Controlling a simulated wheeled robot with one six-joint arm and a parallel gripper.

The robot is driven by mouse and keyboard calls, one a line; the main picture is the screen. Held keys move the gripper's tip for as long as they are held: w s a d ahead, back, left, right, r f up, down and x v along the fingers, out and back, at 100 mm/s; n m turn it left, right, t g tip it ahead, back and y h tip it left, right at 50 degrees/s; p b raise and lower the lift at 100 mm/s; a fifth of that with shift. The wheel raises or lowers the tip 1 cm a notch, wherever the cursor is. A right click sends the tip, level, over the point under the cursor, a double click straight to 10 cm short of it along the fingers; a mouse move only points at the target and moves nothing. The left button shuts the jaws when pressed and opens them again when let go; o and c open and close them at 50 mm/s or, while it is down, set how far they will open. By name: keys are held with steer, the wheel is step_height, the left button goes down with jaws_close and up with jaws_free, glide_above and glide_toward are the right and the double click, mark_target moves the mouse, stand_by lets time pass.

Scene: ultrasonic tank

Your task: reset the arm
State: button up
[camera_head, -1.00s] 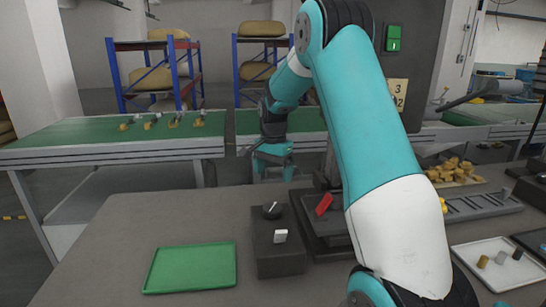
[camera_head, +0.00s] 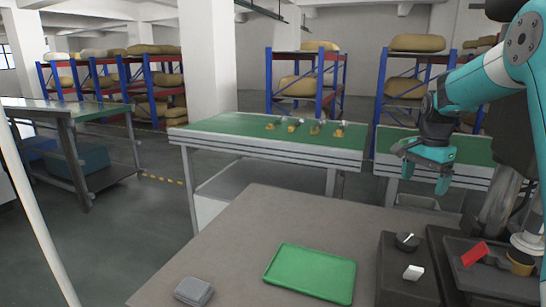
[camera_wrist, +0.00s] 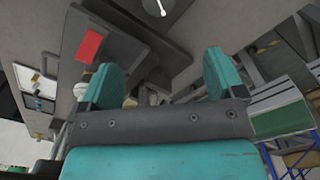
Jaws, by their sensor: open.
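My gripper (camera_head: 428,168) is raised at the right in the head view, above the far edge of the grey table, with its teal fingers pointing down. In the wrist view my gripper (camera_wrist: 165,80) shows its two teal fingers spread well apart. Nothing is between them but the view of the table and machine below. My teal upper arm comes in from the right edge of the head view. The gripper touches nothing that I can see.
On the table stand a green tray (camera_head: 310,272), a grey box (camera_head: 194,290), a dark control box with a black knob (camera_head: 407,241) and white switch (camera_head: 413,272), and a machine with a red part (camera_head: 474,253). A green-topped conveyor (camera_head: 265,140) stands behind.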

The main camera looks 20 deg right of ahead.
steer(key=s+a+r+n, duration=0.1)
steer(key=s+a+n, duration=0.1)
steer(key=a+n, duration=0.35)
steer(key=s+a+r+n+y, duration=0.1)
steer(key=s+a+n, duration=0.1)
steer(key=a, duration=0.7)
steer(key=s+a+r+n, duration=0.1)
steer(key=s+a+n, duration=0.15)
steer(key=a, duration=0.45)
steer(key=s+a+n+y, duration=0.3)
steer(key=s+a+n, duration=1)
steer(key=s, duration=0.6)
steer(key=a, duration=0.2)
steer(key=shift+s+a+f, duration=0.25)
steer(key=shift+a+f, duration=0.05)
steer(key=shift+f, duration=0.1)
